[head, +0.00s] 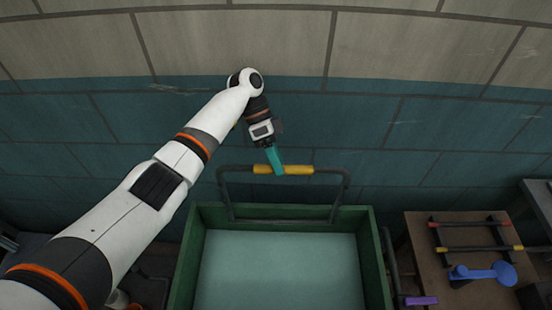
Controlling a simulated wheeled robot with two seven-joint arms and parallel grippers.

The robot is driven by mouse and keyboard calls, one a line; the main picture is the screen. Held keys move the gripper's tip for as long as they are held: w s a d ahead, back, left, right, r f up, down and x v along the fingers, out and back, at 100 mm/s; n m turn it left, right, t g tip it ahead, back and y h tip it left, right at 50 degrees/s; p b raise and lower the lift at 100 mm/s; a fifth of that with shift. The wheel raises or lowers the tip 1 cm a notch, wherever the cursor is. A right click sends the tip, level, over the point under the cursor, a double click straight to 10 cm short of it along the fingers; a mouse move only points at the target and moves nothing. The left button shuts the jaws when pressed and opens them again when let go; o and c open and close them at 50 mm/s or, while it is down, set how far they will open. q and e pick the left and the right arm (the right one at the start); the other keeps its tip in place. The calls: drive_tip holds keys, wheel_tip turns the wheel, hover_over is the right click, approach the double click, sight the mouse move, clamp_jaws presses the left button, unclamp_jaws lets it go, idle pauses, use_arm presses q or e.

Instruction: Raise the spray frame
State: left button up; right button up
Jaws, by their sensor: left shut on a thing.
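The spray frame (345,190) is a dark tubular bar shaped like an upside-down U, with a yellow sleeve (298,170) in the middle of its top bar. It stands at the back of a green trough (376,260) with a pale, flat inside. My left gripper (274,160) has teal fingers and reaches down from above. The feet of the frame meet the trough's back edge. My right gripper is not in view.
A brown wooden table (425,265) at the right holds dark rails with red and yellow parts and a blue lever (490,272). A tiled wall (440,130) stands close behind the frame.

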use_arm(q)
drive_tip(key=shift+f, duration=0.2)
drive_tip(key=shift+w+r, duration=0.1)
drive_tip(key=b+v, duration=0.1)
drive_tip(key=v, duration=0.6)
drive_tip(key=shift+r+b, duration=0.3)
drive_tip(key=shift+a+f, duration=0.1)
